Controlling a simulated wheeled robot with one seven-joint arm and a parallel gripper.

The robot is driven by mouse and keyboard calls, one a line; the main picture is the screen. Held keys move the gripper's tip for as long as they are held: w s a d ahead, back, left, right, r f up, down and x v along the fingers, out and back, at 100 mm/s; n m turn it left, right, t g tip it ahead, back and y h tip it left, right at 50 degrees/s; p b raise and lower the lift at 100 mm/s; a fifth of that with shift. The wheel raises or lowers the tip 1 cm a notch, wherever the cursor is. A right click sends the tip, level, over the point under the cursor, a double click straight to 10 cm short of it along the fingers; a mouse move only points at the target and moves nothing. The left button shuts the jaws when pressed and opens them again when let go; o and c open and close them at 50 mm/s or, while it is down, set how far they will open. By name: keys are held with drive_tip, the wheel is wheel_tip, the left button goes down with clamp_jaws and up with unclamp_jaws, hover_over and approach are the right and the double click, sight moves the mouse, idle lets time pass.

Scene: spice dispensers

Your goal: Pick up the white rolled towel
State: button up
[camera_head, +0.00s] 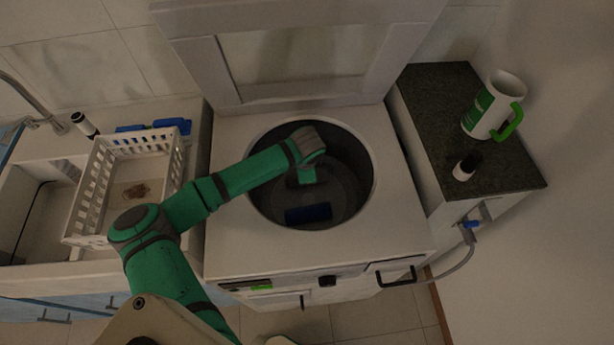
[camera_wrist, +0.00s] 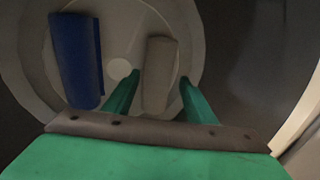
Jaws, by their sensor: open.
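The white rolled towel (camera_wrist: 159,60) lies in the round drum of the top-loading washer (camera_head: 226,150). In the wrist view it appears between the two green fingers of my gripper (camera_wrist: 160,77), with a gap at each side. The gripper is open and holds nothing; how far the fingers reach down beside the towel is unclear. In the head view my gripper (camera_head: 305,178) is inside the drum opening, and I cannot make out the white towel there. A blue rolled towel (camera_wrist: 77,60) lies left of the white one; it also shows in the head view (camera_head: 308,214).
The drum wall (camera_head: 366,185) surrounds my gripper closely. The washer lid (camera_head: 190,50) stands open behind. A white basket (camera_head: 97,185) is on the left counter. A white and green mug (camera_head: 484,108) and a small dark-topped jar (camera_head: 463,169) stand on the right counter.

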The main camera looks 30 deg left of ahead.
sight(291, 179)
drive_tip(key=shift+x, duration=2.75)
drive_tip(key=shift+s+d, duration=0.15)
drive_tip(key=c, duration=0.9)
